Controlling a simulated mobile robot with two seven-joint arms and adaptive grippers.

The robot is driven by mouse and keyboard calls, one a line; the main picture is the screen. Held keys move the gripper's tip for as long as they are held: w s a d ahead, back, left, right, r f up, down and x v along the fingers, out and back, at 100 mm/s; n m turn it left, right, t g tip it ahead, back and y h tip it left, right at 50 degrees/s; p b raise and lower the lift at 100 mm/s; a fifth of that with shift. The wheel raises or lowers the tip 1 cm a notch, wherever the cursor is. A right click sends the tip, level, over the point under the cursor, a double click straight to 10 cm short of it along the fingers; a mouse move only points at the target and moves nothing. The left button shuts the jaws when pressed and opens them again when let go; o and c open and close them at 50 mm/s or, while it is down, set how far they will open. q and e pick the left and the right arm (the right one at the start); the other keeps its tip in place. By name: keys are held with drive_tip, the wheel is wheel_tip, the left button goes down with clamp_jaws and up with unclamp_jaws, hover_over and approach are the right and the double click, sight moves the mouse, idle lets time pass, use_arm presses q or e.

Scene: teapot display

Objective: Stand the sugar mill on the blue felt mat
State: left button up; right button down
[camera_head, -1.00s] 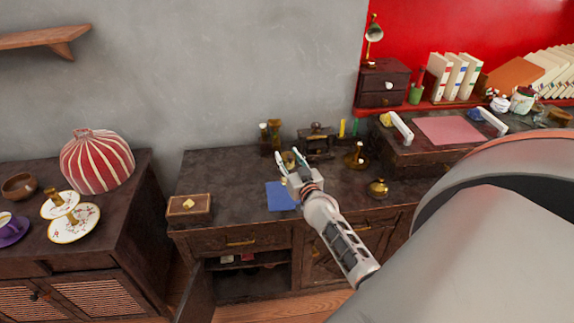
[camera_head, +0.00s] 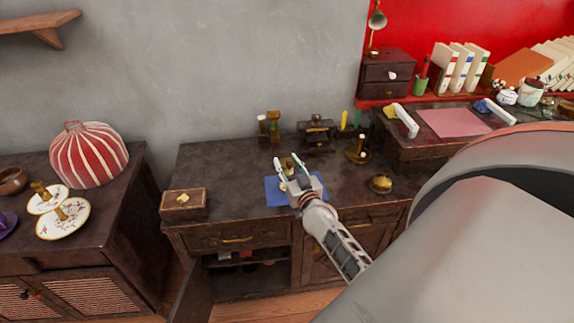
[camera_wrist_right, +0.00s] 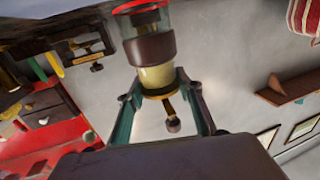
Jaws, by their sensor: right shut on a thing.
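The sugar mill (camera_wrist_right: 150,48) has a clear body with a red rim, a brown band, a cream part and a small crank. My right gripper (camera_head: 286,167) is shut on it; its fingers sit on either side in the wrist view (camera_wrist_right: 160,100). In the head view the mill (camera_head: 288,164) is small and partly hidden between the fingers. It looks upright, at the blue felt mat (camera_head: 272,191), which the gripper partly covers. I cannot tell whether the mill touches the mat. My left gripper is not in view.
A wooden box (camera_head: 183,203) lies left of the mat. Two slim mills (camera_head: 268,127) and a dark device (camera_head: 316,132) stand behind. A brass holder (camera_head: 358,151) and a brass bell (camera_head: 380,183) stand to the right. A cabinet door (camera_head: 193,294) hangs open below.

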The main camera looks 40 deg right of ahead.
drive_tip(key=c, duration=1.4)
unclamp_jaws()
drive_tip(key=shift+f, duration=0.15)
drive_tip(key=shift+s+a, duration=0.1)
drive_tip(key=shift+s, duration=0.15)
drive_tip(key=v, duration=1.1)
drive_tip(key=s+a+f+n+g+y, duration=0.2)
drive_tip(key=s+a+f+y, duration=0.1)
drive_tip(key=a, duration=0.5)
drive_tip(key=s+a+f+n+g+y, duration=0.2)
drive_tip(key=s+a+f+n, duration=0.1)
drive_tip(key=s+a+f, duration=0.2)
drive_tip(key=s+a+f+n+g+y, duration=0.2)
drive_tip(key=s+a+f, duration=0.3)
drive_tip(key=s+a, duration=0.3)
drive_tip(key=shift+s+a+n+y, duration=0.1)
drive_tip(key=shift+a+n+y, duration=0.25)
drive_tip(key=shift+a, duration=0.85)
drive_tip(key=shift+a+n+y, duration=0.25)
drive_tip(key=shift+a+y, duration=0.2)
drive_tip(key=shift+a, duration=0.7)
